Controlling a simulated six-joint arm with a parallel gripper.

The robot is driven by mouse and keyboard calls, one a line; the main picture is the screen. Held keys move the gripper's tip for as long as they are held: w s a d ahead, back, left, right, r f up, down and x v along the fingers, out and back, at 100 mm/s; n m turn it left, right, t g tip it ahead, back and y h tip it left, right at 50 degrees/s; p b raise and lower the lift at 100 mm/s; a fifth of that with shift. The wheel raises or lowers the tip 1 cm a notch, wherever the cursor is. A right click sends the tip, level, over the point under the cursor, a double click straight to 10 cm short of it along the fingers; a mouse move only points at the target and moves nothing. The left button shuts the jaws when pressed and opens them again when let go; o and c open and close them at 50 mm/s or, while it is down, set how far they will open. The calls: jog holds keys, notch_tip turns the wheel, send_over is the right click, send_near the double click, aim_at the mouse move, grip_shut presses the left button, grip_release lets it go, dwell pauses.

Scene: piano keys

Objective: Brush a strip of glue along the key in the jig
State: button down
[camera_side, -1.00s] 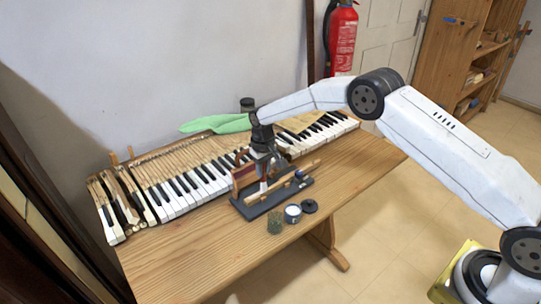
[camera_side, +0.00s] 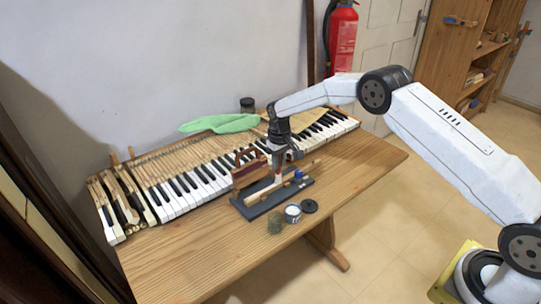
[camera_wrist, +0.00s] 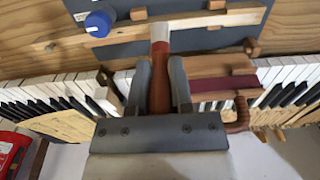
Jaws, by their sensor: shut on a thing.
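My gripper (camera_side: 281,150) is shut on the reddish-brown handle of a brush (camera_side: 277,172). In the wrist view my gripper (camera_wrist: 160,78) has its two dark fingers either side of the brush (camera_wrist: 160,45), which points away with its pale end over the key (camera_wrist: 215,20). The key, a long pale wooden stick, lies along the dark jig (camera_side: 266,208); it also shows in the side view (camera_side: 309,168). The brush end is at the key near its middle; I cannot tell if it touches. Whether glue lies on the wood is too small to tell.
A blue knob (camera_wrist: 98,24) sits on the jig beside the key. A white-topped pot (camera_side: 292,213), a dark lid (camera_side: 309,206) and a glass jar (camera_side: 274,225) stand in front. The keyboard (camera_side: 185,190) and green cloth (camera_side: 222,123) lie behind. The table front left is clear.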

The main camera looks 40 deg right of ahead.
jog(key=shift+s+a, duration=0.1)
jog(key=shift+a, duration=6.45)
notch_tip(320, 180, up, 8)
jog(key=shift+d, duration=0.15)
